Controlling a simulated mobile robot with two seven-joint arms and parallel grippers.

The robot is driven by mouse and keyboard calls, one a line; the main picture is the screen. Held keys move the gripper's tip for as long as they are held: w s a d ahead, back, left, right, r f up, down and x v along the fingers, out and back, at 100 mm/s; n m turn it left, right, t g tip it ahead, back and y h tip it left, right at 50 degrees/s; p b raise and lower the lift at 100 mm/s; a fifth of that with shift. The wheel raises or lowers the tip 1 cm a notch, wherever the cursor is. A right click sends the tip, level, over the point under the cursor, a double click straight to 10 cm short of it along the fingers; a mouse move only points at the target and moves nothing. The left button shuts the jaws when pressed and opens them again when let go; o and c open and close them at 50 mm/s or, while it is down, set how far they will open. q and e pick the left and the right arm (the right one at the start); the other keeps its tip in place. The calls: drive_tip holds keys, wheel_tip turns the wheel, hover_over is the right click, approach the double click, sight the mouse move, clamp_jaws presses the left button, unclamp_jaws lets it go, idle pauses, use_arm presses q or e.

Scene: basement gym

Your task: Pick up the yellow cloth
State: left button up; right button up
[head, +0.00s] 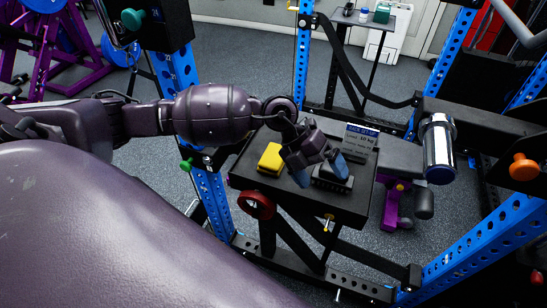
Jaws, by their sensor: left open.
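The yellow cloth (270,158) lies as a compact folded block on the left part of a small black tabletop (282,190). My left gripper (320,172) reaches in from the left over the tabletop. Its blue-tipped fingers are apart and point down, just right of the cloth. I see nothing held between them, and the gripper appears clear of the cloth. My right gripper is not in view.
A dark object (333,184) sits behind the fingers, partly hidden. A small sign (361,138) stands at the tabletop's back right. Blue rack posts (211,195) flank the table. A chrome cylinder (438,148) juts in at right.

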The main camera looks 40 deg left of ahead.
sight(274, 155)
use_arm(q)
drive_tip(key=w+a+y, duration=0.1)
drive_tip(key=a+y, duration=0.2)
drive_tip(key=a, duration=0.2)
drive_tip(key=w+a+r+y, duration=0.1)
drive_tip(key=w+a+y, duration=0.1)
drive_tip(key=a, duration=0.3)
drive_tip(key=w+a+n+y, duration=0.1)
drive_tip(key=a+y, duration=0.2)
drive_tip(key=a, duration=0.2)
drive_tip(key=shift+w+a+r+y, duration=0.4)
wheel_tip(274, 155, down, 10)
drive_tip(key=shift+f, duration=0.25)
drive_tip(key=c, duration=1)
drive_tip(key=shift+r, duration=0.2)
wheel_tip(274, 155, up, 20)
drive_tip(key=shift+f, duration=0.1)
